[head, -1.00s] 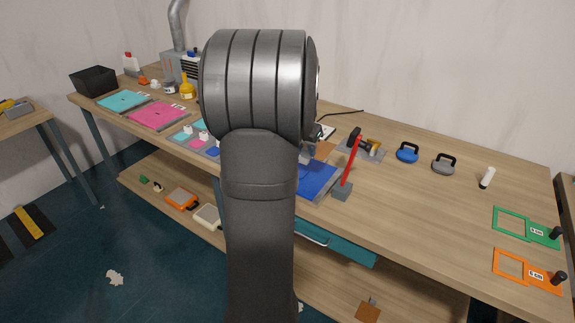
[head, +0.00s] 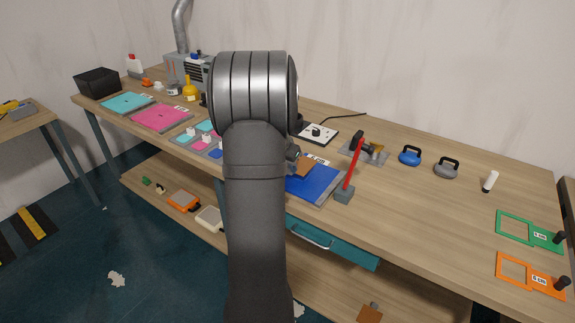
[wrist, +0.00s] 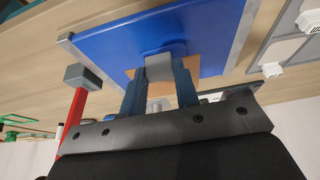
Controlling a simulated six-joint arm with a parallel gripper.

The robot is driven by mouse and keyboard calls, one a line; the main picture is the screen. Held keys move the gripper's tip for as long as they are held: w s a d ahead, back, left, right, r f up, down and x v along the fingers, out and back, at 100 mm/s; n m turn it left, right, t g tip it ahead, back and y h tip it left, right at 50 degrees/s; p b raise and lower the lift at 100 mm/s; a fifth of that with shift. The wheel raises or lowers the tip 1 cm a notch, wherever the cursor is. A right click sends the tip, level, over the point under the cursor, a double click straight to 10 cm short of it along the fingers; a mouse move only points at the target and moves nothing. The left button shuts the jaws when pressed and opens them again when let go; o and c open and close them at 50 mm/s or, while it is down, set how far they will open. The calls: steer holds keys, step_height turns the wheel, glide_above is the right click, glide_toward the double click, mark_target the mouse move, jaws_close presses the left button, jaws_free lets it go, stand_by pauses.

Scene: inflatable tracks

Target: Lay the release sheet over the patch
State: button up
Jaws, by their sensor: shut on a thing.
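My gripper (wrist: 160,78) is shut on the grey grip block (wrist: 159,66) of a flat brown square, which looks like the release sheet (wrist: 205,84). In the head view the brown sheet (head: 303,170) shows beside my arm, over the far left part of a blue sheet (head: 318,182). In the wrist view the blue sheet (wrist: 115,42) lies on a grey board behind the brown sheet. I cannot tell whether the brown sheet touches the blue. No patch can be made out; it may be hidden under the brown sheet or my gripper.
A red-handled tool with a grey block (head: 344,194) stands at the board's right corner. A white plate with a black knob (head: 317,133) lies behind. Small pads on a grey tray (head: 188,140) are to the left.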

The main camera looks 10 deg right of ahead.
steer(key=shift+f, duration=0.2)
steer(key=shift+f, duration=0.25)
steer(key=o, duration=0.9)
steer(key=shift+o, duration=0.2)
steer(key=shift+r, duration=0.4)
steer(key=v, duration=1.2)
steer(key=shift+d, duration=0.1)
